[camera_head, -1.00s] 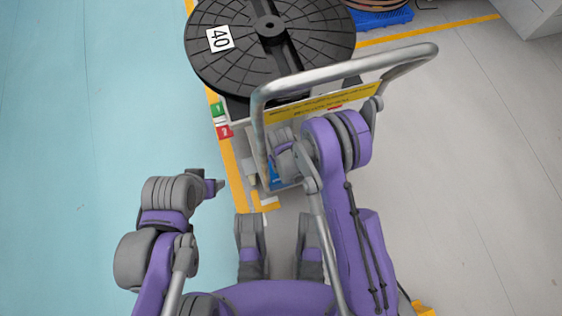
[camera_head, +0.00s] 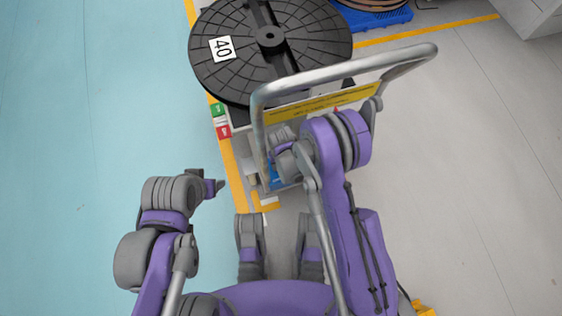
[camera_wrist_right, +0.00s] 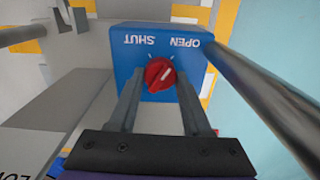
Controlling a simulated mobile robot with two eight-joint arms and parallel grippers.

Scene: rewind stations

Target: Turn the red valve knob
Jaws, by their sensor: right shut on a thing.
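The red valve knob (camera_wrist_right: 160,74) is on the front of a blue box (camera_wrist_right: 127,68) in the right wrist view. Upside-down labels SHUT and OPEN are on the box beyond the knob. My right gripper (camera_wrist_right: 160,82) is shut on the knob, one finger on each side. In the head view the knob is hidden by my right arm and only a bit of the blue box (camera_head: 279,174) shows. My left gripper (camera_head: 216,187) hangs over the floor at left, away from the box; its jaw opening is unclear.
A grey handrail (camera_head: 340,70) arches over the station, close to my right arm. Behind it is a large black reel (camera_head: 225,75) labelled 40. A blue pallet (camera_head: 380,18) stands at the back. Floor at left and right is clear.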

